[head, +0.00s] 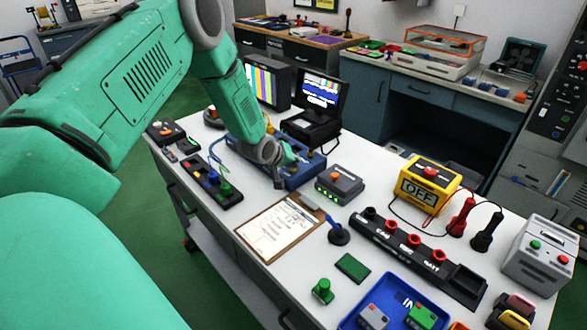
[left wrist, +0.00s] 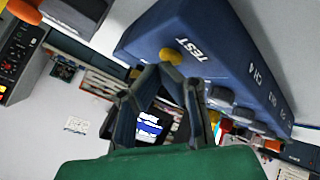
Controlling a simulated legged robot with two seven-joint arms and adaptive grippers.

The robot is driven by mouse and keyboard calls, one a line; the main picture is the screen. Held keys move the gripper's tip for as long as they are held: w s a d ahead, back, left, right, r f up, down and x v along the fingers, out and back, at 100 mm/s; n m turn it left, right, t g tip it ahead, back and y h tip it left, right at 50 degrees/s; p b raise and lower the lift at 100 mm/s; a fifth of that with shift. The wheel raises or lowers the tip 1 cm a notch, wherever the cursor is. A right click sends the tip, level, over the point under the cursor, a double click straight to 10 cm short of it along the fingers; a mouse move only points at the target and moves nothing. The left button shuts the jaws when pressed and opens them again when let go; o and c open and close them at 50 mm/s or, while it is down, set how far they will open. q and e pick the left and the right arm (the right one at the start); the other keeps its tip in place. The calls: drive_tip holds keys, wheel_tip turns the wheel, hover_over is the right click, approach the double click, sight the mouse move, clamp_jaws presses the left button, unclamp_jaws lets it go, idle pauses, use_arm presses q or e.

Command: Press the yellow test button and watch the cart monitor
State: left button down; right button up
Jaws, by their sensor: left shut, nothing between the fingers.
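The yellow test button (left wrist: 171,56) sits beside the word TEST on the dark blue box (left wrist: 225,50) in the left wrist view. My left gripper (left wrist: 165,69) is shut and empty, its fingertips at the button; I cannot tell whether they press it. In the head view the same gripper (head: 279,178) is over the blue box (head: 312,176), and the gripper hides the button. Behind it stand a monitor with colour bars (head: 267,82) and a black monitor with a blue and white screen (head: 320,90). That screen (left wrist: 150,128) also shows between my fingers in the wrist view.
A grey box with an orange button (head: 338,182) and a clipboard (head: 278,228) lie close to the blue box. A black strip of coloured buttons (head: 212,182) is left of it. A yellow OFF box (head: 428,187) and a black socket rail (head: 420,250) stand to the right.

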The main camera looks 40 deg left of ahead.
use_arm(q)
drive_tip(key=shift+r+p, duration=0.55)
drive_tip(key=shift+r, duration=0.3)
wheel_tip(320, 180, up, 5)
drive_tip(key=p, duration=0.3)
drive_tip(key=shift+p, duration=0.4)
idle(0.4)
